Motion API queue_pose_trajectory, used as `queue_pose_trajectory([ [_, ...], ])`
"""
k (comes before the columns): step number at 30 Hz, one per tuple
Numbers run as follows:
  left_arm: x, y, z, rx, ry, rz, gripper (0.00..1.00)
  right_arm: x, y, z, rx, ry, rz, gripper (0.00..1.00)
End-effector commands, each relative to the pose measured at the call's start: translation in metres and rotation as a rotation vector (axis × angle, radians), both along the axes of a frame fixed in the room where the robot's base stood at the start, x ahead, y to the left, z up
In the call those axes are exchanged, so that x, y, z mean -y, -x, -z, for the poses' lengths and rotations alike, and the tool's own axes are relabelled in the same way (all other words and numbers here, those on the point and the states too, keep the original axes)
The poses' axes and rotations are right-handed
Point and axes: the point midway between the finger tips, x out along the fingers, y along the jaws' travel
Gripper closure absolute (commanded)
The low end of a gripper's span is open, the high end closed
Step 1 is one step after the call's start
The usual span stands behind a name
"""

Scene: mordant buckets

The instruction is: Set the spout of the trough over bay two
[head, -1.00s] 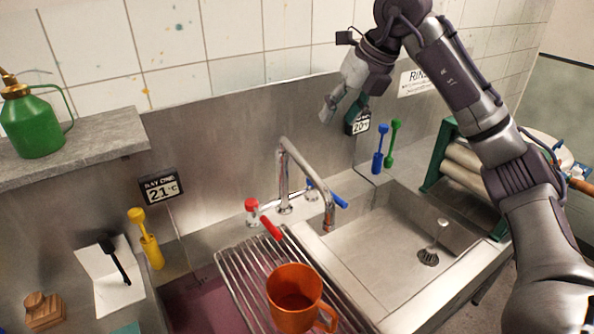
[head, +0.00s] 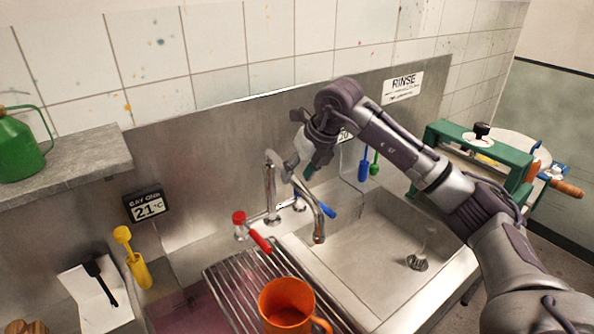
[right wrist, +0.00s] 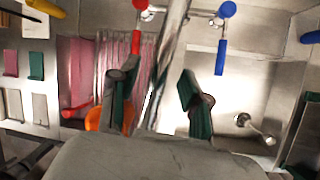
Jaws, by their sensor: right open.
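The chrome spout (head: 299,187) rises from its post behind the sink and bends forward. Its tip (head: 318,238) appears in front of the left edge of bay two (head: 360,250), the right basin, near the divider. My right gripper (head: 301,172) is open at the upper part of the spout. In the right wrist view, the spout (right wrist: 168,65) passes between the two spread green-padded fingers (right wrist: 160,103); I cannot tell whether they touch it. Its lower end is hidden there. Bay one (head: 190,310), with purple liquid, lies left. My left gripper is not in view.
A red tap handle (head: 258,240) and a blue one (head: 322,205) flank the spout. An orange jug (head: 287,305) stands on the wire rack (head: 232,285) over bay one. A green wringer (head: 480,150) stands beyond bay two. The basin's space is clear.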

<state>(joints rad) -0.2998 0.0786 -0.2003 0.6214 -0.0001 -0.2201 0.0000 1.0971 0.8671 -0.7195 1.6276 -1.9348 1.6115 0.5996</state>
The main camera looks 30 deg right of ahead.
Motion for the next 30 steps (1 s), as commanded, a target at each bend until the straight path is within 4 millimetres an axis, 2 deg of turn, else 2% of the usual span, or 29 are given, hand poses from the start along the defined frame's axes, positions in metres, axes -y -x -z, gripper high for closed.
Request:
queue_pose_trajectory([
  [6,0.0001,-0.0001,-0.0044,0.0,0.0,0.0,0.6,-0.0021,-0.005,0.0118,0.0,0.001,-0.001,0.53],
  [13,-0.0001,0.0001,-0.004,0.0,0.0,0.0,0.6,-0.0021,-0.0053,0.0128,0.001,0.0,-0.001,0.53],
  [14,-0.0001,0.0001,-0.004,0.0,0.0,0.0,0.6,-0.0021,-0.0053,0.0128,0.001,0.0,-0.001,0.54],
  [22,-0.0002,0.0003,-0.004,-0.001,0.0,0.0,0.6,-0.0021,-0.0052,0.0125,0.001,0.0,-0.001,0.99],
  [30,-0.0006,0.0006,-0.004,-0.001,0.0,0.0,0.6,-0.002,-0.005,0.0122,0.001,0.0,0.0,1.0],
])
